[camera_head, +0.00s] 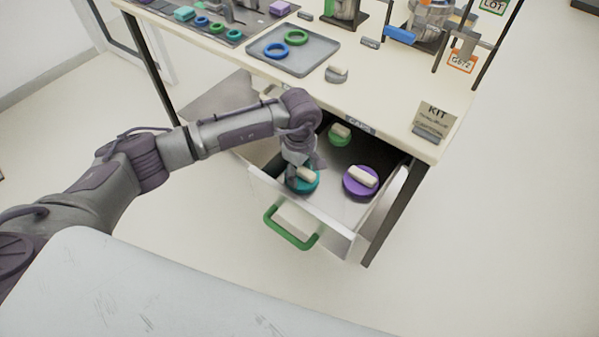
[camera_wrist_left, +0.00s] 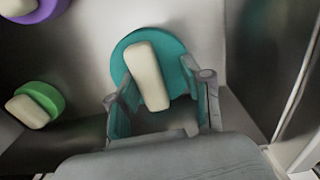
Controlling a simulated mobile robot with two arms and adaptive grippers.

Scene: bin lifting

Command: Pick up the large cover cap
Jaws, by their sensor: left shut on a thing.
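A teal cap (camera_head: 311,184) with a cream handle lies in the open drawer (camera_head: 335,232), at the left in the head view. A purple cap (camera_head: 352,190) with a cream handle is to its right, and a smaller green cap (camera_head: 340,140) is farther back. My left gripper (camera_head: 302,170) reaches down into the drawer and is shut on the teal cap. In the left wrist view the teal cap (camera_wrist_left: 127,52) shows with its handle between the fingers; whether it touches the drawer floor is unclear. My right gripper is not in view.
The drawer's front wall and green handle (camera_head: 290,232) are close to my gripper. The table top (camera_head: 395,95) overhangs the drawer's back.

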